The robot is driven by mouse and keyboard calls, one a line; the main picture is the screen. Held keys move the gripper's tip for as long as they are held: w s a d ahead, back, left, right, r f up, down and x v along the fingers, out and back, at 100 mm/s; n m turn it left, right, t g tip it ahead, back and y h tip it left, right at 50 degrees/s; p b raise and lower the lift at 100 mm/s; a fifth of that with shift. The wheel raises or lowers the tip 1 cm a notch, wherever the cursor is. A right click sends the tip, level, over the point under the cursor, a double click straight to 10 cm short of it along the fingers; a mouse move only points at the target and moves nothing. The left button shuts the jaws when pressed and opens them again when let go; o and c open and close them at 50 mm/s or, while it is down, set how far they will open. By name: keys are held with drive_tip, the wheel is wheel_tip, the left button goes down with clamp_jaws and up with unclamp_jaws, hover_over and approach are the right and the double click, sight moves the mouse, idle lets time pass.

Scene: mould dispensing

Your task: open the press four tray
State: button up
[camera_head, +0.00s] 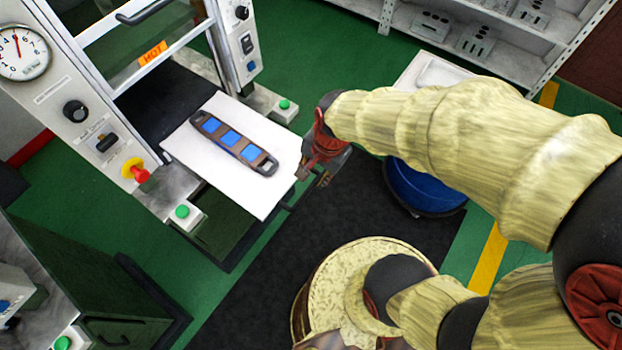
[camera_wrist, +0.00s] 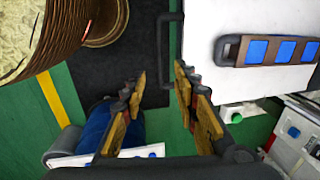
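A press (camera_head: 140,110) with a gauge and a HOT label stands at the left in the head view; I cannot read a press number. Its flat white tray (camera_head: 195,157) sticks out at the front, and a dark mould with blue cavities (camera_head: 232,143) lies on it. The tray also shows in the wrist view (camera_wrist: 215,25). A dark bar handle (camera_wrist: 164,50) runs along the tray's edge. My gripper (camera_head: 318,172) is beside that edge. In the wrist view my gripper (camera_wrist: 160,82) is open and empty, its fingertips near the handle's lower end; I cannot tell the depth between them.
A blue drum (camera_head: 425,188) stands beyond my gripper, with a white board above it. Shelves with metal moulds (camera_head: 478,38) are at the back right. Another machine (camera_head: 85,285) is at the lower left. Dark matting (camera_head: 270,270) covers the clear floor before the tray.

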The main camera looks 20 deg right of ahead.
drive_tip(key=shift+s+d+r, duration=0.1)
drive_tip(key=shift+r, duration=0.5)
drive_tip(key=shift+s+d+r, duration=0.1)
drive_tip(key=shift+r, duration=0.45)
drive_tip(key=shift+a, duration=0.1)
drive_tip(key=s+d+r+n+t+h+b, duration=0.1)
drive_tip(key=s+d+r+n+t+b, duration=0.2)
drive_tip(key=n+b, duration=0.8)
wheel_tip(320, 180, up, 2)
drive_tip(key=shift+s+d+r+t, duration=0.15)
drive_tip(key=shift+s+d+t, duration=0.2)
drive_tip(key=shift+s, duration=0.6)
drive_tip(key=shift+r, duration=0.1)
drive_tip(key=shift+r, duration=0.15)
